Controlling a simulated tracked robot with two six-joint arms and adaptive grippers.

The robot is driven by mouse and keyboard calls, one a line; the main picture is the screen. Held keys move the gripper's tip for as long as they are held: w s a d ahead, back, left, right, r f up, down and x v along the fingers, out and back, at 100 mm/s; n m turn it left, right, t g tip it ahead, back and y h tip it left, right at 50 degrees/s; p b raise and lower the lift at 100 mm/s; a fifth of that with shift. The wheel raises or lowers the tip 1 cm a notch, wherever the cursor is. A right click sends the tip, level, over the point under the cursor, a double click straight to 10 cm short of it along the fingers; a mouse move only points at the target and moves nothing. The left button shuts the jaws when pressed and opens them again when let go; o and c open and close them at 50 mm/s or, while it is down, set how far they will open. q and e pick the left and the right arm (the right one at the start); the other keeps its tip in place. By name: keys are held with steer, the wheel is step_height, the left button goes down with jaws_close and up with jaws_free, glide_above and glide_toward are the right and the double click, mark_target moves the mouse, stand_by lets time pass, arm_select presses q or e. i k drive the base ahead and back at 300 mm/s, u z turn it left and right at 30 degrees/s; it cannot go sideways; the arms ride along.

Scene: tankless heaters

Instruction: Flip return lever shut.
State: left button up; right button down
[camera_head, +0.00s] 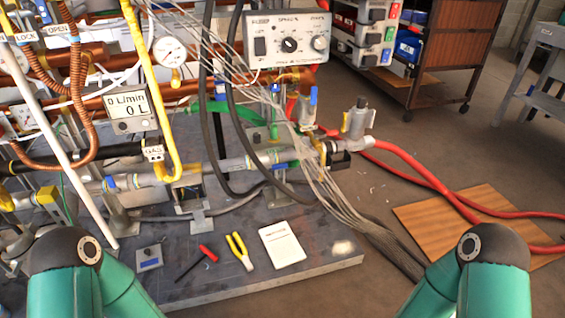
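Several valve levers show on the pipework, and I cannot tell which is the return lever. A blue upright lever (313,98) stands near the red hose fitting at the right end of the pipes. A small green lever (274,131) stands left of it. A yellow handle (47,196) sits on the lower pipe at the far left. Only green links and dark joints of my two arms show at the bottom corners; both grippers are out of view.
A flow display (131,106) and gauge (170,52) stand left. Red hoses (430,182) cross the floor.

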mark_target(280, 166)
steer(key=u, duration=0.25)
steer(key=i, duration=1)
steer(key=z, duration=0.35)
